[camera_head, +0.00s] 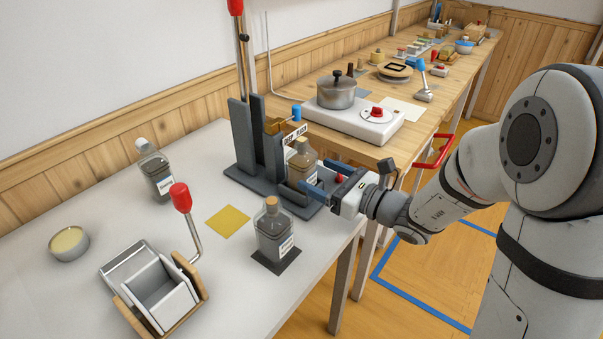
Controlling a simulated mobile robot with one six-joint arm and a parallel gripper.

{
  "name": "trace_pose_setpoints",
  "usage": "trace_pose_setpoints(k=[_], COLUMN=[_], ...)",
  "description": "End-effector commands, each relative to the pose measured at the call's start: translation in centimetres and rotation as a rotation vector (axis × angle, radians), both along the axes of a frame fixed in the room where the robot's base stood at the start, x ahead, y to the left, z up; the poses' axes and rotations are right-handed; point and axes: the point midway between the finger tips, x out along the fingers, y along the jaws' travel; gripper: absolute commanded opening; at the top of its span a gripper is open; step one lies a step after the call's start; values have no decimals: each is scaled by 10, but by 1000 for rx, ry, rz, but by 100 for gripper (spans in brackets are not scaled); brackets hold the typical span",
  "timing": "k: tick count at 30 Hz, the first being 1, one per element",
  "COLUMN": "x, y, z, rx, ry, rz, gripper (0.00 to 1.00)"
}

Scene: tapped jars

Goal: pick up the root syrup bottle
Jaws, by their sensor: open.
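Three clear square-sided bottles with white labels are in view; the print is too small to tell which is root syrup. One corked bottle (303,160) with brownish contents stands in the dark stand (243,150). Another corked bottle (273,232) with grey contents stands upright on a dark square mat (277,262). A third bottle (154,172) with a pale cap stands at the back left. My gripper (319,180) is open with blue fingertips, pointing left just in front of the bottle in the stand. It hides that bottle's lower part; contact cannot be told.
A red-knobbed lever (181,198) rises beside a metal box (160,288) at the front left. A small round tin (69,243) and a yellow square (228,221) lie on the white table (110,205). A pot (336,92) sits on a white hotplate (352,122) behind.

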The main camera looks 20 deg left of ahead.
Motion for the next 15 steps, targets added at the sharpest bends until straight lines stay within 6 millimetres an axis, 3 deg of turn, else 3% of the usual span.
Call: trace_pose_setpoints(k=[9, 15], x=[13, 17], y=[42, 51], z=[-4, -4], rx=[-2, -1], ry=[-1, -1], rz=[3, 0], gripper=[76, 76])
